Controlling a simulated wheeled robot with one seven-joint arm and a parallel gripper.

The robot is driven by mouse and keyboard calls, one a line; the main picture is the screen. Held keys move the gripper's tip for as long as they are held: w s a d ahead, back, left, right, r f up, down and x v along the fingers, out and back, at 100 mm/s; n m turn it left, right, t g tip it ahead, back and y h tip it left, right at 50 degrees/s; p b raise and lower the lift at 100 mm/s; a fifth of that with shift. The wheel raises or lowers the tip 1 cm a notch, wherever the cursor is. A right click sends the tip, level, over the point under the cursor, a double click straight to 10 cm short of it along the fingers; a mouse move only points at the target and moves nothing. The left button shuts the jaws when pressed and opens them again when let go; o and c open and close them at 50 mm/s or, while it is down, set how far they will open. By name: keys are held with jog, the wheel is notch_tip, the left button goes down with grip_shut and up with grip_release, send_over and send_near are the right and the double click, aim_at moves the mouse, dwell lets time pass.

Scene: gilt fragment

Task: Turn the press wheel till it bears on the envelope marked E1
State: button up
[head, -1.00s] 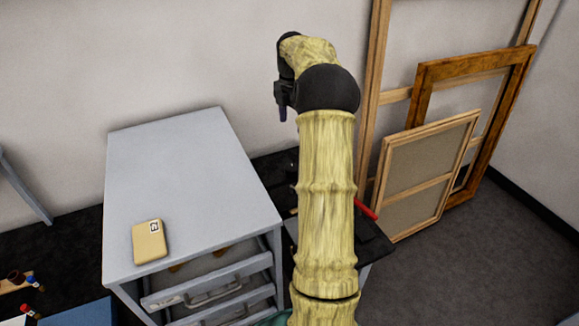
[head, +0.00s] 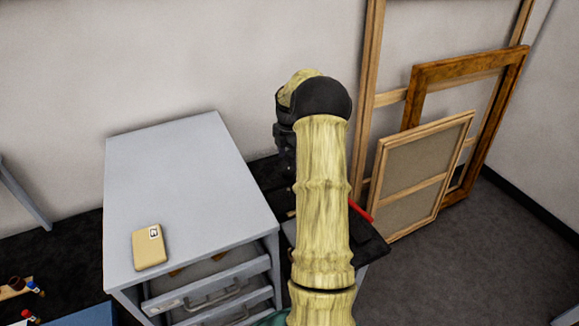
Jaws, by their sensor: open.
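My gripper (head: 286,158) hangs from the dark wrist at the upper middle, beyond the right side of the grey cabinet. It is small and dark here, partly covered by my arm, and nothing shows in it.
The grey cabinet (head: 190,160) has an upper drawer (head: 215,285) pulled partly open at its front. A dark-topped table (head: 372,248) stands right of it, mostly behind my arm. Wooden frames (head: 415,185) lean against the wall at right. The floor at lower right is clear.

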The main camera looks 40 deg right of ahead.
aim_at(288, 170)
jog(key=f, duration=0.3)
jog(key=f+p, duration=0.1)
jog(key=f, duration=0.1)
jog(key=shift+w+a, duration=0.2)
jog(key=shift+w, duration=0.05)
jog(key=shift+s+f, duration=0.1)
jog(key=shift+f, duration=0.05)
jog(key=c, duration=1)
